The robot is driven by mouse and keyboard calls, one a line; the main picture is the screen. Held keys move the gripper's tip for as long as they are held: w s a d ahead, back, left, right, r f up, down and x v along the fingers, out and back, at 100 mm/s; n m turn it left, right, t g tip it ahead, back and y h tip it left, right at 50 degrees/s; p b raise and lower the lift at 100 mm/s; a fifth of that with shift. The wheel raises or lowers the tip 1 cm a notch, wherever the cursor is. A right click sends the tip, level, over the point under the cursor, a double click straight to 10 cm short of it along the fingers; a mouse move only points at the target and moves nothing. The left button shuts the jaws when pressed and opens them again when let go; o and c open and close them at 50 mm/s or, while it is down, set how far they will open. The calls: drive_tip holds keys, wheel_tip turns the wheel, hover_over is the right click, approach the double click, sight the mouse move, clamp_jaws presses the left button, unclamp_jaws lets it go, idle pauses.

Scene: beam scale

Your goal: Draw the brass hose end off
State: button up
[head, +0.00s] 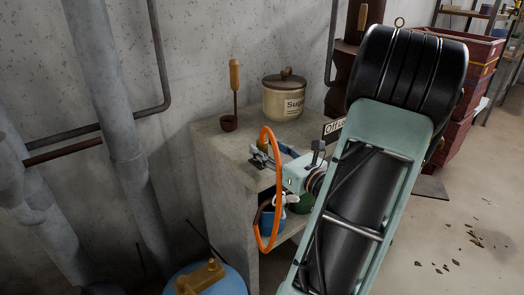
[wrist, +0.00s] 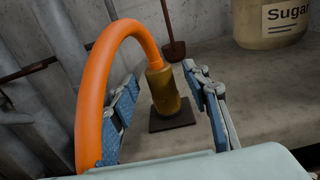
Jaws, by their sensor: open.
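The brass hose end (wrist: 163,92) stands upright, leaning slightly, on a small dark square plate (wrist: 172,122) on the stone counter. An orange hose (wrist: 112,40) rises from its top, arches left and hangs down past my left finger; it also loops down beside the counter in the head view (head: 265,135). My gripper (wrist: 160,76) is open, its blue-padded fingers to either side of the brass end, with a visible gap on each side. In the head view my gripper (head: 273,153) is over the counter's front part, and the brass end is mostly hidden there.
A sugar canister (head: 284,99) and a wooden-handled scoop (head: 235,90) stand behind on the counter (head: 212,141). Grey pipes (head: 112,100) run at left. A blue drum with a brass fitting (head: 205,278) stands below. Red crates (head: 470,60) are at right, with open floor before them.

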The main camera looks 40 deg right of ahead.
drive_tip(key=shift+w+d, duration=0.15)
drive_tip(key=shift+w, duration=0.95)
clamp_jaws()
